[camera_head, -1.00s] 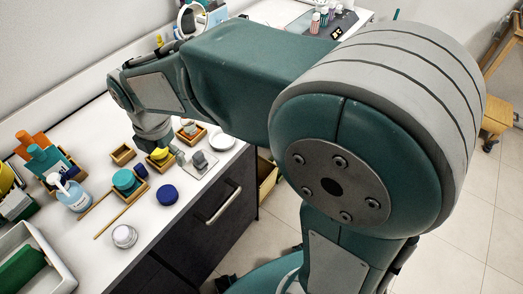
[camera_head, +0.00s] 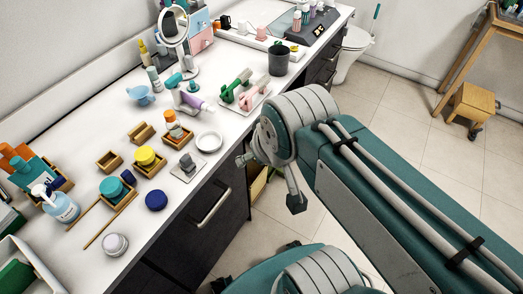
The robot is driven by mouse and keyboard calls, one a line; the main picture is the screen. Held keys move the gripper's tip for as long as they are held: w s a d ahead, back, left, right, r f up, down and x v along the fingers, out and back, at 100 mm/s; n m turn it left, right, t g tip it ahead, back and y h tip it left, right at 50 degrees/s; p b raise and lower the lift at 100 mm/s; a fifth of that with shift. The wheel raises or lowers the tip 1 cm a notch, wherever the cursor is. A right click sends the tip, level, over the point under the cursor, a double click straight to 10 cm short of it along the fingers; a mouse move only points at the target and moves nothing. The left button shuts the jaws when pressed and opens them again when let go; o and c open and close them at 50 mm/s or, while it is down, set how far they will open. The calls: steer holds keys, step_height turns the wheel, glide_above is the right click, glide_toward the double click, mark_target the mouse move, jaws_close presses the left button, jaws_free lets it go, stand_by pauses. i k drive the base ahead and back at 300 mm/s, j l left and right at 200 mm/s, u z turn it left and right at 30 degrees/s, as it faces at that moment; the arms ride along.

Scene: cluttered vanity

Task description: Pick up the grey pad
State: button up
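A small dark grey pad (camera_head: 187,162) lies on a pale grey mat (camera_head: 181,175) near the front edge of the white counter. It sits left of a white dish and right of a yellow round pot. My gripper (camera_head: 268,183) hangs at the end of my arm, beyond the counter's front edge, over the floor and right of the pad. Its two fingers are spread apart, with nothing seen between them. It is apart from the pad.
A mirror (camera_head: 175,24) stands farther back. Some bare counter shows at the left middle (camera_head: 95,120).

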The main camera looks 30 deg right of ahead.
mark_target(187, 165)
steer(key=k+u, duration=0.1)
steer(key=u, duration=1.45)
steer(key=z, duration=1)
steer(key=i+l+u, duration=0.5)
steer(key=l, duration=0.15)
steer(key=k, duration=0.1)
